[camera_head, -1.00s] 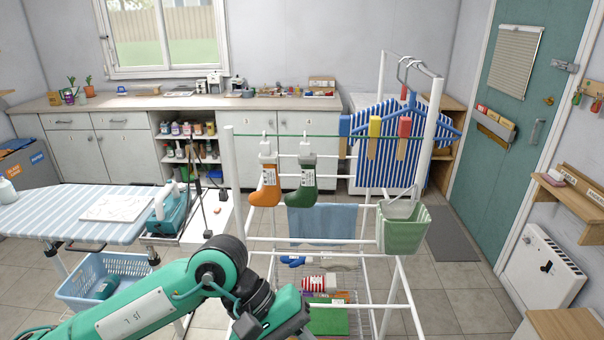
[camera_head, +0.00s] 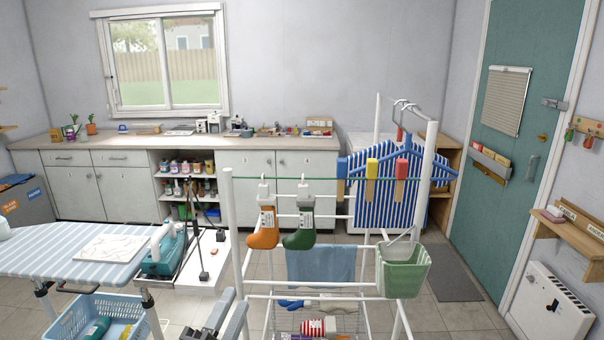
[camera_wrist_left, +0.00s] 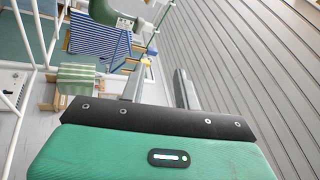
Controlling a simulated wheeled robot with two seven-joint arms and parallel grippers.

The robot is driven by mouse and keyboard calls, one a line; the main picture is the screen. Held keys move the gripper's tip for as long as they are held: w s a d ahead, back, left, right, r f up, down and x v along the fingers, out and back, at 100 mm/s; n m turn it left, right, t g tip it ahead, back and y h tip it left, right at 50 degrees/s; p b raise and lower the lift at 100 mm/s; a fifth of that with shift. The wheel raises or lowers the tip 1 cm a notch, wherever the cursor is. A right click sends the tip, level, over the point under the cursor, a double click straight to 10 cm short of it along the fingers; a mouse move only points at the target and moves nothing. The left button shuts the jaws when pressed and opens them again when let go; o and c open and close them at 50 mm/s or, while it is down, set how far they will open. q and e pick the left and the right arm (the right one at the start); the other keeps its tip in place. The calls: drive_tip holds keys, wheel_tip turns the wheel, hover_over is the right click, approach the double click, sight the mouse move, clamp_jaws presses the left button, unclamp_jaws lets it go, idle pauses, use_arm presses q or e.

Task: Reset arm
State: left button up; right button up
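My left gripper (camera_head: 228,308) shows at the bottom edge of the head view, just left of the white drying rack (camera_head: 229,205). In the left wrist view its two grey fingers (camera_wrist_left: 160,80) stand apart with nothing between them. The green arm behind it is below the head picture. An orange sock (camera_head: 263,232) and a green sock (camera_head: 301,234) hang clipped on the rack's line, apart from the gripper. My right gripper is not in view.
A green basket (camera_head: 403,275) hangs on the rack's right side. An ironing board (camera_head: 60,258) stands at the left above a blue laundry basket (camera_head: 75,325). A blue striped cloth (camera_head: 385,195) hangs behind the rack. Floor shows clear beside the grey mat (camera_head: 452,272).

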use_arm(q)
drive_tip(key=s+a+f+n+g+y, duration=0.35)
drive_tip(key=f+n, duration=0.25)
drive_tip(key=f, duration=0.4)
drive_tip(key=s+a+f+n+g+y, duration=0.25)
drive_tip(key=a+f+n+g, duration=0.25)
drive_tip(key=f, duration=0.4)
drive_tip(key=s+a+f+n+g, duration=0.3)
drive_tip(key=s+f+n+g, duration=0.3)
drive_tip(key=s+f+g, duration=0.75)
drive_tip(key=s+f+t, duration=0.2)
drive_tip(key=f, duration=1.3)
drive_tip(key=s+f+t, duration=0.1)
drive_tip(key=s+f, duration=0.1)
drive_tip(key=f, duration=1.3)
drive_tip(key=s+a+f+g, duration=0.1)
drive_tip(key=s+a+f, duration=0.2)
drive_tip(key=s+f, duration=1.5)
drive_tip(key=shift+s+f+m+y, duration=0.3)
drive_tip(key=shift+s+f+y, duration=0.1)
drive_tip(key=shift+f, duration=0.35)
